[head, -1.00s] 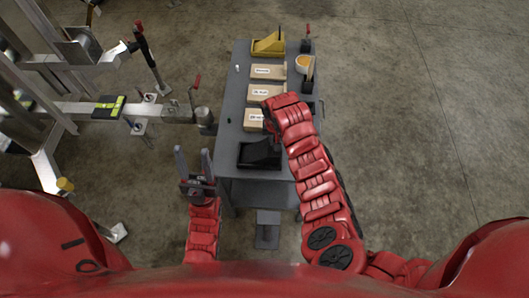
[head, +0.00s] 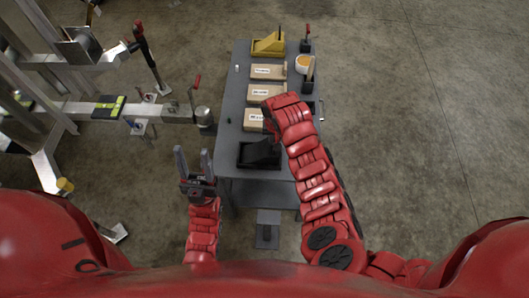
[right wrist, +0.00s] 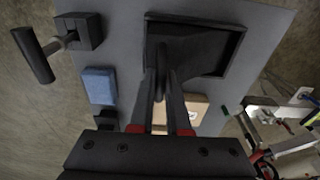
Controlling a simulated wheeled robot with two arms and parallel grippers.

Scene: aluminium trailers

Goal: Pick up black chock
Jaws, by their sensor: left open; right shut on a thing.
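The black chock (head: 262,153) is at the near end of the grey table, in a shallow black tray (head: 243,163). The chock also shows dark against the tray in the right wrist view (right wrist: 168,45). My right gripper (right wrist: 161,82) is shut on a narrow upright part of the chock; in the head view its jaws are mostly hidden by my arm. I cannot tell whether the chock is clear of the tray. My left gripper (head: 194,158) is open and empty, left of the table's near end, its fingers pointing up in the picture.
An aluminium trailer frame (head: 70,108) stands to the left. Open floor (head: 420,120) lies to the right.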

